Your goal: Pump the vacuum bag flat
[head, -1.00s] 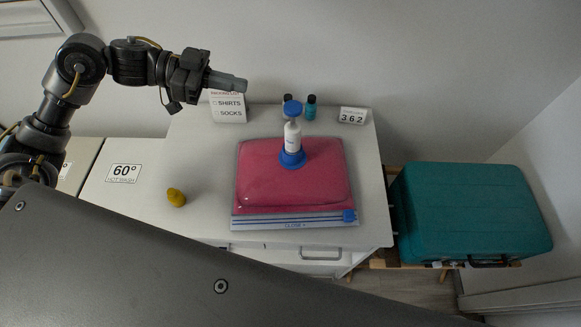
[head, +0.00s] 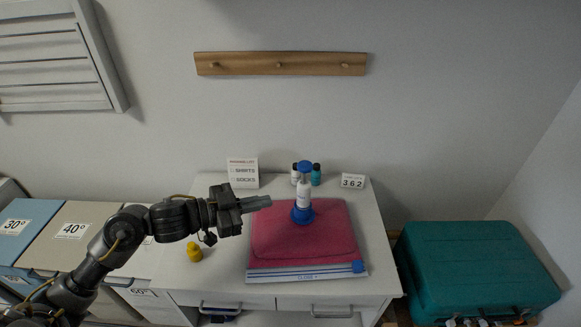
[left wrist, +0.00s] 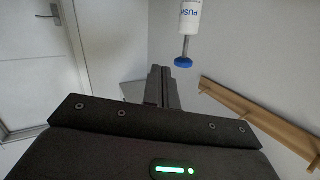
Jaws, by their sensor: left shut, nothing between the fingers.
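The pink vacuum bag (head: 300,240) lies on the white counter. It looks low and slightly wrinkled. A blue and white closing strip (head: 300,275) runs along its front edge, with a blue slider (head: 358,267) at the right end. A white hand pump (head: 303,192) with a blue base and blue knob stands upright on the bag. In the left wrist view the pump (left wrist: 190,15) appears inverted, with a bare rod showing between body and knob (left wrist: 183,62). My left gripper (head: 262,203) is shut and empty, left of the pump and apart from it. My right gripper is not visible.
Two small bottles (head: 316,175) stand behind the pump, between a list card (head: 243,173) and a number sign (head: 353,181). A yellow object (head: 194,252) sits left of the bag. A teal case (head: 470,270) is at the right. A wooden peg rail (head: 280,64) is on the wall.

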